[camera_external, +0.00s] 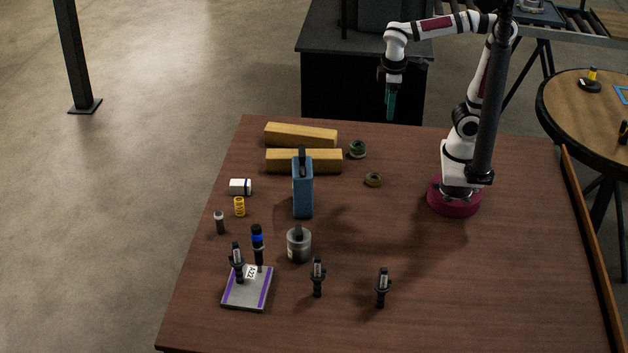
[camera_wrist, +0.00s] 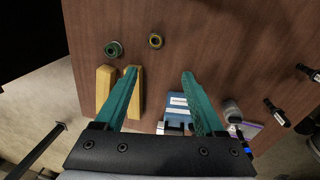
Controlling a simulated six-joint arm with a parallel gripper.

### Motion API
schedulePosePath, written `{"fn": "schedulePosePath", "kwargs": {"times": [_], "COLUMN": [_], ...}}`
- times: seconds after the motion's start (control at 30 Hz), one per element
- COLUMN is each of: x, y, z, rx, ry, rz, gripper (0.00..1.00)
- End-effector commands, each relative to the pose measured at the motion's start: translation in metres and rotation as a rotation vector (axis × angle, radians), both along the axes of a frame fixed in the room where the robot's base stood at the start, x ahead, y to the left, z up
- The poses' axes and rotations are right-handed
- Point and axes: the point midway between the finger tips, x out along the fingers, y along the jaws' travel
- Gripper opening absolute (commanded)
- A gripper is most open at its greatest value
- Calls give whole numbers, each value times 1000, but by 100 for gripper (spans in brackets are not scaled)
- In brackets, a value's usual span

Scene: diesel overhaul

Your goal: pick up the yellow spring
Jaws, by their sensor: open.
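The yellow spring (camera_external: 239,206) stands on the left part of the brown table in the external view. My gripper (camera_external: 391,106) is high above the far edge of the table, well to the right of and behind the spring. In the wrist view my gripper (camera_wrist: 158,74) has its two teal fingers wide apart with nothing held between them.
A grey plate (camera_external: 247,291) holds upright injectors nearer the camera.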

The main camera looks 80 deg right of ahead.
Motion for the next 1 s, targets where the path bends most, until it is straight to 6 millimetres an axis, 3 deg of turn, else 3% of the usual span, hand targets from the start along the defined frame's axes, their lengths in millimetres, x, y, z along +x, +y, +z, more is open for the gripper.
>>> {"fn": "schedulePosePath", "kwargs": {"times": [0.13,0.27,0.4,0.5,0.67,0.7,0.8,0.9,1.0], "x": [92,184,271,318,371,377,375,374,375], "y": [-6,11,55,94,165,178,172,171,171], "z": [9,12,6,-3,-23,-37,-116,-182,-227], "rx": [-242,-498,-783,-978,-1289,-1346,-1329,-1329,-1329], "ry": [17,75,180,274,459,504,504,499,494], "rz": [479,946,1400,1668,2016,2072,2066,2062,2055], "gripper": [71,71,71,71,71,71,71,71,71]}}
